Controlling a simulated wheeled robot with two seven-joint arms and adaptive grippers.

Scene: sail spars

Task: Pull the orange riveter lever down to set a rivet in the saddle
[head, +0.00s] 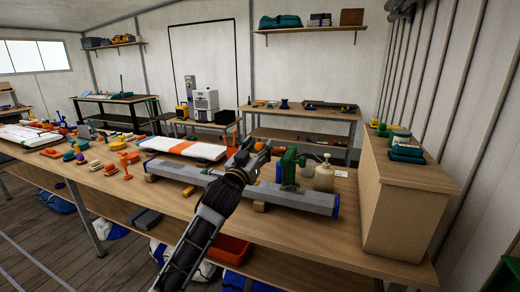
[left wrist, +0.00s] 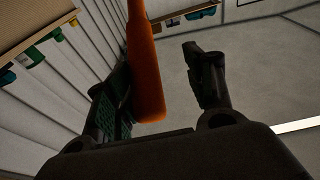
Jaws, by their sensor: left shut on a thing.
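The orange riveter lever (left wrist: 146,70) runs down from the top of the left wrist view, between the fingers of my left gripper (left wrist: 160,72). It lies against the left finger; a gap shows in this view between it and the right finger. In the head view my left gripper (head: 246,162) is over the long grey spar (head: 295,199), beside the green riveter (head: 290,166). The gripper hides much of the lever there. The saddle and rivet cannot be made out. My right gripper is not in view.
The spar lies along the wooden bench (head: 350,235). A beige bottle (head: 324,178) stands just right of the riveter. A tall wooden cabinet (head: 405,205) closes off the right end.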

